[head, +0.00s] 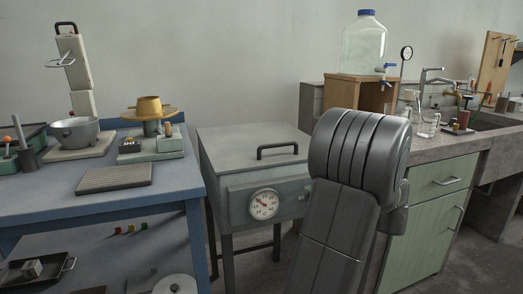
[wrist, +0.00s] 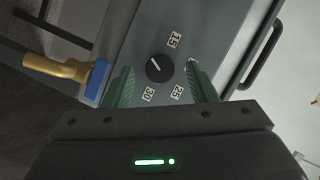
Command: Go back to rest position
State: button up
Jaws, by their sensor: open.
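My gripper (wrist: 160,78) shows in the wrist view, with two green ribbed fingers spread apart and nothing held between them. A black round knob (wrist: 159,68) on a grey panel shows in the gap between the fingers, with small number labels around it. I cannot tell how far the fingertips are from the panel. In the head view my dark arm fills the right foreground, in front of the grey lidded box (head: 250,150), and my gripper is hidden there.
The box has a dial gauge (head: 264,204) and a lid handle (head: 277,149). A brass piece with a blue end (wrist: 97,80) sits left of the knob. A blue bench (head: 60,212) stands left; a green cabinet (head: 425,215) and a large glass bottle (head: 364,45) are right.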

jog(key=r+p+v, duration=0.1)
jog(key=p+v, duration=0.3)
jog(key=v, duration=0.9)
jog(key=w+a+f+m+t+p, duration=0.2)
jog(key=w+a+m+t+p, duration=0.2)
jog(key=m+p, duration=0.6)
jog(key=w+a+f+m+t+p, duration=0.2)
jog(key=w+a+m+t+p, duration=0.2)
jog(key=m+p, duration=0.6)
jog(key=w+a+m, duration=0.1)
jog(key=m, duration=0.2)
jog(key=shift+w+f+m+h, duration=0.35)
jog(key=shift+f+m+h, duration=0.05)
jog(key=shift+f, duration=0.1)
dwell(0.5)
